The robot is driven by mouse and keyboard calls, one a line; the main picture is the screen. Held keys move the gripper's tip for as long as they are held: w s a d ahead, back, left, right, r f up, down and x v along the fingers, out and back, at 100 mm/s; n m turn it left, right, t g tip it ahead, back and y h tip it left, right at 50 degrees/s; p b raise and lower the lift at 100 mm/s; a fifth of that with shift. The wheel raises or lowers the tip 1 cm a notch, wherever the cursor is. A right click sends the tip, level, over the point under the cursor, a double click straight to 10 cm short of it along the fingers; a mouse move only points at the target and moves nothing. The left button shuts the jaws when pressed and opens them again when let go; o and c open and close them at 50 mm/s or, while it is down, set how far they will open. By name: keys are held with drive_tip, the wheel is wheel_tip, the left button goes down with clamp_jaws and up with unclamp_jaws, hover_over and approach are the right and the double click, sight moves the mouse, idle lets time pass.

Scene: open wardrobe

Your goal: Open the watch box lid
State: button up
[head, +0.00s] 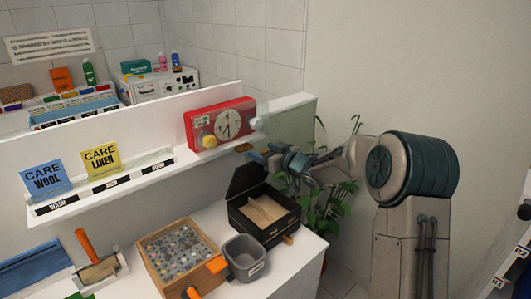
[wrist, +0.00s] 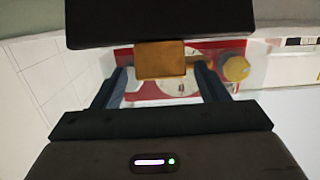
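The black watch box (head: 262,226) stands on the white counter, with tan compartments showing inside. Its dark lid (head: 246,180) is raised steeply at the back of the box. My gripper (head: 272,154) is beside that edge, above and behind the box. In the wrist view, the lid (wrist: 160,22) fills the top, and the tab (wrist: 160,60) lies between the spread fingers of my gripper (wrist: 162,78). Gaps show on both sides of the tab. Whether the gripper touches the lid is unclear.
A grey bin (head: 245,258) and a wooden tray (head: 180,256) stand left of the box. A shelf behind carries a red clock unit (head: 221,124) and care signs (head: 101,159). A plant (head: 322,197) is right of the counter, below my arm.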

drive_tip(key=b+v, duration=0.3)
drive_tip(key=v, duration=1.1)
drive_tip(key=shift+a, duration=0.1)
drive_tip(key=shift+c, duration=0.4)
